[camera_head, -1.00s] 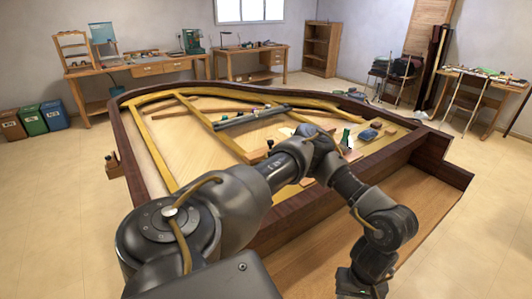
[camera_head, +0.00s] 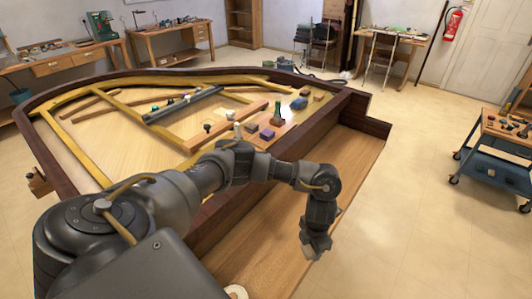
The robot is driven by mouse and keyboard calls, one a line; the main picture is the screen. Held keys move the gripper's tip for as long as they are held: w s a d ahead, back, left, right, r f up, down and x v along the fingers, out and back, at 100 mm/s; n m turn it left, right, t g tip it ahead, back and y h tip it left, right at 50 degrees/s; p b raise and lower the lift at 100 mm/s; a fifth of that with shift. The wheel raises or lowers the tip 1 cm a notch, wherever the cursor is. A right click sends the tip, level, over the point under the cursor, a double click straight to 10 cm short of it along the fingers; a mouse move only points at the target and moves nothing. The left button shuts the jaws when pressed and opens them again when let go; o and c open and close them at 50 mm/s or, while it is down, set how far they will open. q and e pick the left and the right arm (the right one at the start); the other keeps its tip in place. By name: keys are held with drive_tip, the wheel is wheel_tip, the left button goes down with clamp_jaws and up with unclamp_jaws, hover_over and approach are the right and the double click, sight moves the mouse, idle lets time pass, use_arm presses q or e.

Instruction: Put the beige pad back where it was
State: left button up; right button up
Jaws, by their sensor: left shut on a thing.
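My left gripper (camera_head: 316,246) points down over the bare wooden shelf (camera_head: 352,163) along the piano's front. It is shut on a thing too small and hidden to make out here. I cannot tell the beige pad for sure in this view. A round pale beige thing (camera_head: 236,292) shows partly at the bottom edge, cut off by the frame and close to my arm. My right gripper is not in view.
On the piano's right side, past my arm, stand a green bottle (camera_head: 279,115), a purple block (camera_head: 267,134) and other small blocks. A dark bar (camera_head: 183,104) lies across the frame. The piano's dark rim (camera_head: 357,107) is raised. A tool cart (camera_head: 495,150) stands at right.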

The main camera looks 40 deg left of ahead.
use_arm(q)
drive_tip(key=shift+a+f+n, duration=0.15)
drive_tip(key=shift+f+n, duration=0.1)
drive_tip(key=shift+n, duration=0.55)
drive_tip(key=s+a+f+p, duration=0.1)
drive_tip(key=s+a+f, duration=0.3)
drive_tip(key=s+a, duration=0.2)
hover_over(266, 269)
drive_tip(key=w, duration=0.1)
drive_tip(key=f, duration=0.4)
drive_tip(key=shift+d+f, duration=0.2)
drive_tip(key=shift+d, duration=0.2)
drive_tip(key=shift+s+a+f, duration=0.15)
drive_tip(key=shift+f, duration=0.2)
drive_tip(key=f, duration=0.3)
drive_tip(key=shift+s+a, duration=0.3)
drive_tip(key=shift+w+f, duration=0.1)
drive_tip(key=shift+f, duration=0.35)
drive_tip(key=shift+b, duration=0.3)
